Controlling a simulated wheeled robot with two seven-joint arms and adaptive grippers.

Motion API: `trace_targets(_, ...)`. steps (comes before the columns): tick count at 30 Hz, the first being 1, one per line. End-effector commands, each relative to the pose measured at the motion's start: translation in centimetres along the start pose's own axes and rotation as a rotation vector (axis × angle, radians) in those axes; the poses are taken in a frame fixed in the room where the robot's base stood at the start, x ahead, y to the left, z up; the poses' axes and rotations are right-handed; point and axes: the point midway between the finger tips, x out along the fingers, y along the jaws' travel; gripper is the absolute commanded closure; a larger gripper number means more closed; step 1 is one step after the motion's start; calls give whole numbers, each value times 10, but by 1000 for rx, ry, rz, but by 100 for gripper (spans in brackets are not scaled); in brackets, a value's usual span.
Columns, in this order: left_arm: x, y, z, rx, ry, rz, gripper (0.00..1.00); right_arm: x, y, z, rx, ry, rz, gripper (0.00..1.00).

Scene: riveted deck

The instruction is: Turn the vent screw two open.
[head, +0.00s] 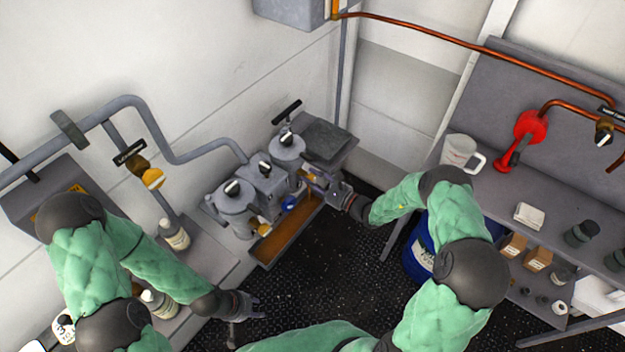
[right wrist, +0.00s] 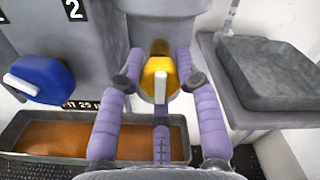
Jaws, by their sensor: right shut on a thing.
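A yellow knob (right wrist: 159,72) with a pale pointer bar sits on a grey housing in the right wrist view. My right gripper (right wrist: 160,95) has its purple fingers around this knob, shut on it. A blue knob (right wrist: 40,80) with a white bar is to its left, below a black plate with a white 2 (right wrist: 74,9). In the head view the blue knob (head: 289,203) is low on the grey filter housings (head: 262,185), and my right gripper (head: 332,188) reaches in from the right. My left gripper (head: 247,315) is low, apart from the housings, with fingers spread and empty.
A trough (head: 270,252) with brown-orange contents lies below the housings. Bottles (head: 174,236) stand at the left.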

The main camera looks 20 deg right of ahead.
Motion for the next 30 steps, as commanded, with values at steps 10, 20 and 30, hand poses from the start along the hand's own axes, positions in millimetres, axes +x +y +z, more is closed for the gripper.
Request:
trace_targets(10,0,0,0,0,0,0,60,1,-3,1,-10,-4,-3,98)
trace_targets(20,0,0,0,0,0,0,60,0,-1,1,-7,-2,-1,42)
trace_targets(30,0,0,0,0,0,0,60,-16,-2,-1,-6,1,-3,42)
